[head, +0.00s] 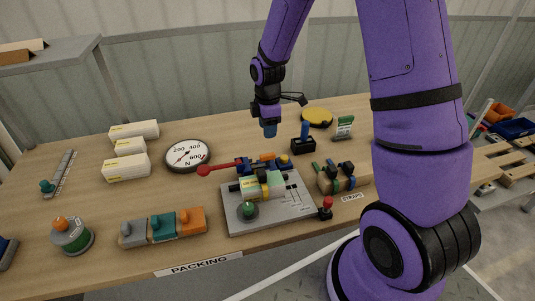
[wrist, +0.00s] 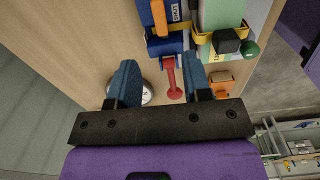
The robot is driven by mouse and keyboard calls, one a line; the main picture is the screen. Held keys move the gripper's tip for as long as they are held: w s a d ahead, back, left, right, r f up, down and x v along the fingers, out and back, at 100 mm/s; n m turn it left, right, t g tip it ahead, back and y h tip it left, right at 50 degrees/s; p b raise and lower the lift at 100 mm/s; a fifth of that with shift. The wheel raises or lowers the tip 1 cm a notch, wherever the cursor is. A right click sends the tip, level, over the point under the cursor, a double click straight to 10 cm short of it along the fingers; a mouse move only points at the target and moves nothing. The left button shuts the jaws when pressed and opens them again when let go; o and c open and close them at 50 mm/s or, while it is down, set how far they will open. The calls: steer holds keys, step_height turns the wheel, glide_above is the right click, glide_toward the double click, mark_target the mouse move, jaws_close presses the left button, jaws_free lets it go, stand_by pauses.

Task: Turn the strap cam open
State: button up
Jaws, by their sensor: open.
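My gripper (head: 270,131) is above the table behind the board in the head view. In the wrist view its blue fingers (wrist: 160,78) are spread, with nothing held. A red lever with a round end (head: 220,167) sticks out left from a blue tool (head: 246,164); in the wrist view the lever (wrist: 171,80) appears between the fingers, beyond them. A pale green box (head: 254,187) with a yellow strap lies on a grey board (head: 285,209). A black block on that strap (wrist: 226,41) shows in the wrist view. I cannot tell for certain which part is the cam.
A round dial gauge (head: 187,155) stands left of the board. Coloured blocks (head: 163,226) and a capped cylinder (head: 72,235) are at the front left. Bundled straps (head: 340,176) and a red knob (head: 326,203) are right of the board. White boxes (head: 127,167) lie back left.

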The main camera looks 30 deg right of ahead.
mark_target(267, 154)
step_height(267, 154, down, 11)
steer(key=shift+f, duration=0.1)
stand_by(0.5)
steer(key=shift+c, duration=0.3)
jaws_close()
